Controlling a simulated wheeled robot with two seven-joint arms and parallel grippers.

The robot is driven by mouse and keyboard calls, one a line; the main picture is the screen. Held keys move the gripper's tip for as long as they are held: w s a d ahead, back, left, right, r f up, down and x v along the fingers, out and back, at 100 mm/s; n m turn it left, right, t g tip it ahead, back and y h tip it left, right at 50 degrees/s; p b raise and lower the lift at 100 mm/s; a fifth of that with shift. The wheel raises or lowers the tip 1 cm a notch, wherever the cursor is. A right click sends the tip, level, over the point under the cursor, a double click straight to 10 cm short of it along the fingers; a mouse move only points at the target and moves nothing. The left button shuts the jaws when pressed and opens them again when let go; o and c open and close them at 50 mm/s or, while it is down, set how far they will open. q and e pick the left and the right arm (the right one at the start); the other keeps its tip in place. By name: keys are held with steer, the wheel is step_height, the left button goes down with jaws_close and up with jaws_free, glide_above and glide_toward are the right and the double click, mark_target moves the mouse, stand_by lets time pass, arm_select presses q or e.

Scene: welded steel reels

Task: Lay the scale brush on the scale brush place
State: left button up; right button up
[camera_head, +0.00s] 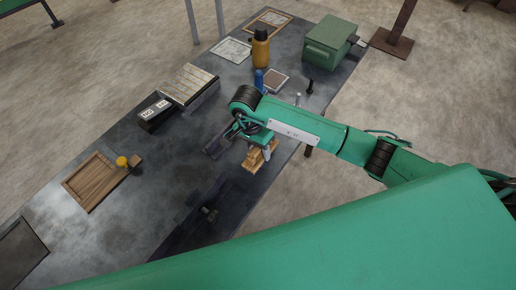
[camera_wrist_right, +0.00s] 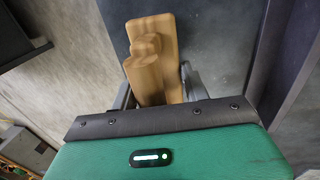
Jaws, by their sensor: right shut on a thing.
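My right gripper (camera_head: 264,150) is near the table's right edge, pointing down. It is shut on a tan wooden thing, which I take to be the scale brush (camera_head: 254,160). In the right wrist view the brush (camera_wrist_right: 152,60) shows as a flat wooden block with a rounded grip, between the fingers of the right gripper (camera_wrist_right: 158,88). No bristles show. I cannot tell whether it touches the table. Several framed or tray-like places lie on the table; I cannot tell which one is the scale brush place. My left gripper is not in view.

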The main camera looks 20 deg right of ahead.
steer(key=o, duration=1)
steer(key=shift+r+p, duration=1.6)
steer(key=shift+r, duration=1.4)
